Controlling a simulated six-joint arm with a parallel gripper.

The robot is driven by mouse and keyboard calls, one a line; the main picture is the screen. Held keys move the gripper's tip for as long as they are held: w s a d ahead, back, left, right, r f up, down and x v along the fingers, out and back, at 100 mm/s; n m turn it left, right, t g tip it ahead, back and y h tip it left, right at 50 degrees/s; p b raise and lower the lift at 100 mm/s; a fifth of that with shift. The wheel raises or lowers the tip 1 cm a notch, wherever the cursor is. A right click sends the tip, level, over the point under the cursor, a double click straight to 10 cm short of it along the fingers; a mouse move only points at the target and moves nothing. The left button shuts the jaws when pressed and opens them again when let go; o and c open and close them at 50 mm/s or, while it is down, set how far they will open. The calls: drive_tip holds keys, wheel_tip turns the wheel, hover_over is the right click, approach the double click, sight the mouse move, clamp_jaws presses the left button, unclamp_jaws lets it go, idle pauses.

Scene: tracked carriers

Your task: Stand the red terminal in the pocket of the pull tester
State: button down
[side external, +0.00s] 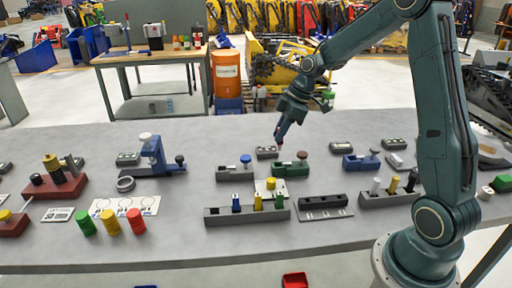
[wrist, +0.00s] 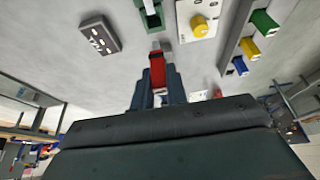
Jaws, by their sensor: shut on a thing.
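My gripper (side external: 282,126) is shut on the red terminal (wrist: 158,72) and holds it above the table, behind the row of small fixtures.
A grey rack (side external: 222,218) holds blue, yellow and green terminals. A white plate with a yellow button (side external: 271,184) stands behind it. A dark block (side external: 322,202) is to the right. A marked block (wrist: 98,35) lies nearby.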

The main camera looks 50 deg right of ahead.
sight(279, 150)
drive_tip(key=shift+f, duration=0.1)
drive_tip(key=shift+f, duration=1.8)
drive_tip(key=shift+f, duration=1.6)
idle(2.3)
drive_tip(key=c, duration=0.8)
unclamp_jaws()
drive_tip(key=shift+c, duration=0.2)
drive_tip(key=shift+r, duration=0.2)
